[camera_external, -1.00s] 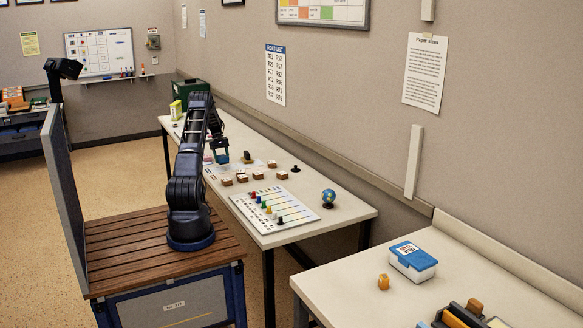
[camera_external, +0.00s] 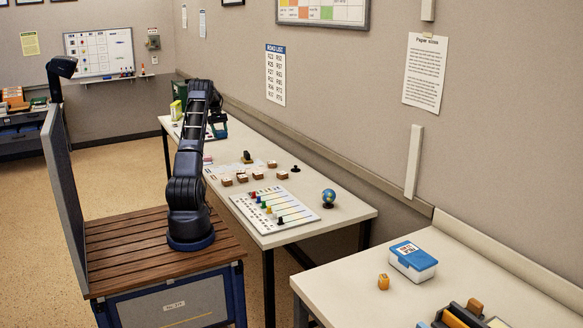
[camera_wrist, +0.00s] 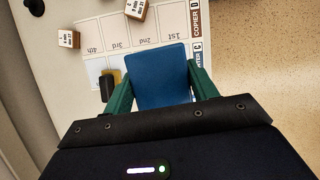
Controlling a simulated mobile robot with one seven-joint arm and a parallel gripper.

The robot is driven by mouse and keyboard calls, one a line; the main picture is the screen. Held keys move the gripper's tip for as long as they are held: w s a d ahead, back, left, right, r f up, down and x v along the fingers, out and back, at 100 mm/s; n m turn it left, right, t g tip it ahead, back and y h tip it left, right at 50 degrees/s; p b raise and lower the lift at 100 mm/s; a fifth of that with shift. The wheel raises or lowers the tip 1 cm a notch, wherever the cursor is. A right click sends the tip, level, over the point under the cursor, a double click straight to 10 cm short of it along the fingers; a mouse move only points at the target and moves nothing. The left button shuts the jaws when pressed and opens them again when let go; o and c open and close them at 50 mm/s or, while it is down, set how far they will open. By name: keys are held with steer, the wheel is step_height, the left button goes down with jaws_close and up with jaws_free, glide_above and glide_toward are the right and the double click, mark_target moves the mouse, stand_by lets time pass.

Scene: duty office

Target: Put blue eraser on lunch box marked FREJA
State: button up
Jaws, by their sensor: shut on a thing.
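In the wrist view, my gripper (camera_wrist: 161,84) is shut on a blue block, taken as the blue eraser (camera_wrist: 160,76), with green fingers on its two sides. In the external view, my gripper (camera_external: 217,127) is above the far part of the long table, partly behind my arm. The eraser is not clear there. A white box with a blue lid (camera_external: 413,260) is on the near right table. Its top label is too small to read. A dark green box (camera_external: 179,90) is at the long table's far end, partly hidden. I cannot tell which is marked FREJA.
The long table (camera_external: 350,212) holds several wooden blocks (camera_external: 257,175), a board with coloured pegs (camera_external: 277,211) and a small globe (camera_external: 328,198). A printed sheet (camera_wrist: 158,27) lies below my gripper.

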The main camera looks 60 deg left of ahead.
steer(key=w+d+r+m+g, duration=0.1)
steer(key=w+d+r, duration=0.2)
steer(key=w+d, duration=0.9)
steer(key=w+d+r+m, duration=0.1)
steer(key=w+d+r, duration=0.2)
steer(key=w+d, duration=1)
steer(key=w+d+r+m, duration=0.15)
steer(key=w+d, duration=0.25)
steer(key=d, duration=0.5)
steer(key=w+d+r, duration=0.2)
steer(key=w+d, duration=0.3)
steer(key=d, duration=0.4)
steer(key=w+d+r+m+g, duration=0.1)
steer(key=w+d+r+m, duration=0.15)
steer(key=d, duration=1.35)
steer(key=w+d+r+m+g, duration=0.1)
steer(key=d+r, duration=0.3)
steer(key=d, duration=1.2)
steer(key=m+g+y, duration=0.2)
steer(key=m+y, duration=0.3)
steer(key=m, duration=0.7)
glide_above(404, 250)
steer(key=w, duration=0.1)
steer(key=f, duration=1.8)
steer(key=shift+w+d+f, duration=0.1)
steer(key=shift+w+f, duration=0.1)
steer(key=shift+f, duration=0.2)
